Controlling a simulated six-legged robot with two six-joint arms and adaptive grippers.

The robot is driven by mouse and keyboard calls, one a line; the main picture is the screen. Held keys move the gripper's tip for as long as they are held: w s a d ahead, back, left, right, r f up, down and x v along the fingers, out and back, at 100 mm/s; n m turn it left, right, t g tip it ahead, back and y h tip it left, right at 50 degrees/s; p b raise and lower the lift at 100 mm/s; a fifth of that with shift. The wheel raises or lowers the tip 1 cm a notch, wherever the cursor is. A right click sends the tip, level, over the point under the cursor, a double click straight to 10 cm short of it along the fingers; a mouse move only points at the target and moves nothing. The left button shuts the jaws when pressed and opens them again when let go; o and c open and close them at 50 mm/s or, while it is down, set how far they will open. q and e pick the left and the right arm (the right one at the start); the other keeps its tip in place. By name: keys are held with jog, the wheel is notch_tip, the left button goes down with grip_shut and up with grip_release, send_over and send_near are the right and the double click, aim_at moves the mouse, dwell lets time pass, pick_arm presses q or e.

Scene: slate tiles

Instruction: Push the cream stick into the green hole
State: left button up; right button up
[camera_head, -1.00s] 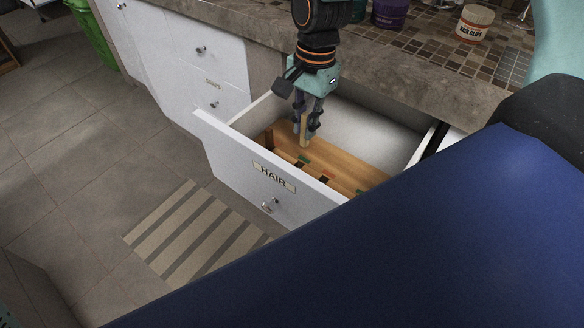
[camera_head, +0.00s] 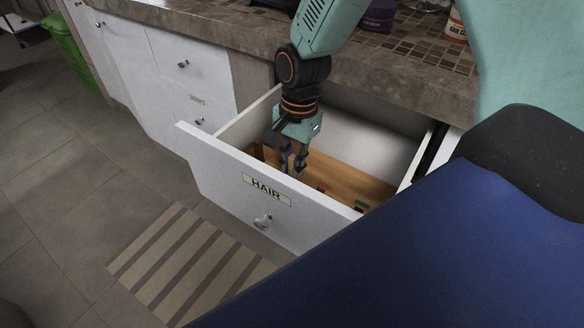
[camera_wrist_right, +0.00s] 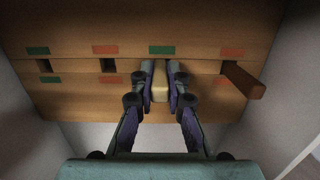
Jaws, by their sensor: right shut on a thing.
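My right gripper (camera_head: 292,165) reaches down into an open white drawer (camera_head: 217,168). In the right wrist view its two fingers (camera_wrist_right: 160,75) are shut on the cream stick (camera_wrist_right: 160,82), one on each side. The stick's far end is just below a green mark (camera_wrist_right: 161,49) on a wooden board (camera_wrist_right: 75,20). I cannot tell whether that end is in a hole. Two dark holes show in the board, the left one (camera_wrist_right: 43,65) between green marks, the other (camera_wrist_right: 108,65) between orange-red marks. My left gripper is not in view.
A brown stick (camera_wrist_right: 245,82) stands out of the board on the right, beside red marks (camera_wrist_right: 231,53). The drawer walls are close around my gripper. A stone counter (camera_head: 400,85) with jars overhangs behind. A striped mat (camera_head: 185,265) lies on the floor.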

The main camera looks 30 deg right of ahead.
jog(key=shift+w+f, duration=0.15)
jog(key=shift+f, duration=0.15)
jog(key=o, duration=0.6)
jog(key=shift+c, duration=0.2)
jog(key=shift+o, duration=1)
notch_tip(320, 180, up, 12)
jog(key=d+p, duration=0.1)
jog(key=p, duration=0.4)
jog(key=shift+w+d+p, duration=0.15)
jog(key=shift+w+p, duration=0.05)
jog(key=shift+p, duration=0.1)
jog(key=shift+s, duration=0.1)
